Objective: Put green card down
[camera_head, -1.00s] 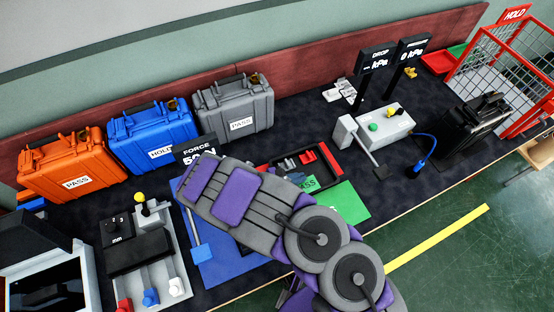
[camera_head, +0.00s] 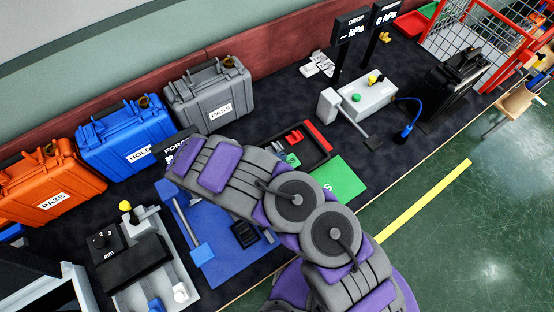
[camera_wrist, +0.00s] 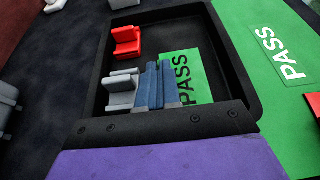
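The green card (camera_wrist: 188,72), lettered PASS, is over the inside of a black tray (camera_wrist: 98,95) in the wrist view. My gripper (camera_wrist: 159,66) shows as two blue fingers close together at the card's left edge. They appear shut on that edge, and the right finger covers part of the card. Whether the card touches the tray floor cannot be told. In the head view, a small part of the card (camera_head: 293,159) shows beyond my arm, which hides the fingertips.
The tray also holds a red block (camera_wrist: 126,41) and a grey block (camera_wrist: 121,89). A green PASS mat (camera_head: 343,178) lies to its right. A blue fixture (camera_head: 215,262) stands left of my arm. Cases (camera_head: 208,96) line the back; a grey tester (camera_head: 367,97) stands to the right.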

